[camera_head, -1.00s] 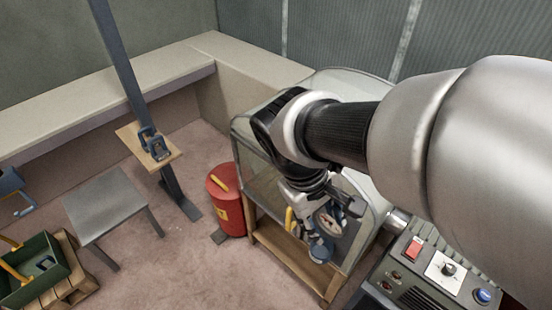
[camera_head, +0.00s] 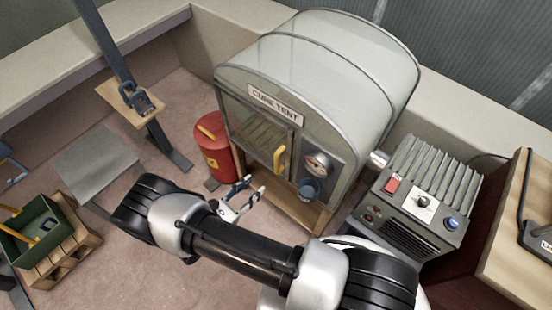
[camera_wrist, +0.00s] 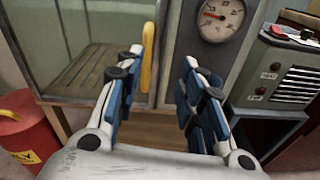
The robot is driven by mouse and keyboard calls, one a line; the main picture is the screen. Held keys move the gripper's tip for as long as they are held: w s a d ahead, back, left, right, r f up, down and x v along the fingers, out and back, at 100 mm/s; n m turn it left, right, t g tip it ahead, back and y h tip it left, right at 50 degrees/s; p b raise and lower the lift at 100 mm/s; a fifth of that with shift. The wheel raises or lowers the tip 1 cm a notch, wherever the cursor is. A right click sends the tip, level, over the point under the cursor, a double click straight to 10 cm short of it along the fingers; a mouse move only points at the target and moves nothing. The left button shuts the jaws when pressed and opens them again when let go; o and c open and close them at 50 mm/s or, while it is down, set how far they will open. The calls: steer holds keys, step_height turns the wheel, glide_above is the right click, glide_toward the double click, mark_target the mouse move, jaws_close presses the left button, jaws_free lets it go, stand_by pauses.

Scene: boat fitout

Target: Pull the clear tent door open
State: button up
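The cure tent (camera_head: 330,75) stands at the middle with a domed clear cover. Its clear door (camera_head: 255,135) is the left part of the front and looks shut; it also shows in the wrist view (camera_wrist: 85,25). A yellow upright handle (camera_head: 280,160) sits at the door's right edge. My gripper (camera_head: 255,190) is open and empty, low in front of the door. In the wrist view, my gripper's (camera_wrist: 164,65) blue-padded fingers are spread, and the handle (camera_wrist: 148,55) shows beyond the left finger, partly hidden by it. I see no contact with the handle.
A dial gauge (camera_head: 318,164) and a blue cup-like part (camera_head: 308,190) are on the front panel right of the handle. A red bin (camera_head: 213,150) stands close left of the tent. A ribbed heater unit (camera_head: 425,190) stands to the right. Floor in front is partly free.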

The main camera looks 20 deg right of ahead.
mark_target(275, 165)
step_height(275, 165, down, 6)
steer(key=s+n+t+y, duration=0.2)
steer(key=n+t, duration=0.1)
steer(key=n, duration=0.1)
steer(key=x, duration=0.5)
steer(key=b+x, duration=0.1)
steer(key=x, duration=0.5)
steer(key=r+x, duration=0.1)
steer(key=x, duration=0.5)
steer(key=shift+w+a+b, duration=0.1)
steer(key=shift+w+b, duration=0.05)
steer(key=shift+b, duration=0.2)
jaws_close()
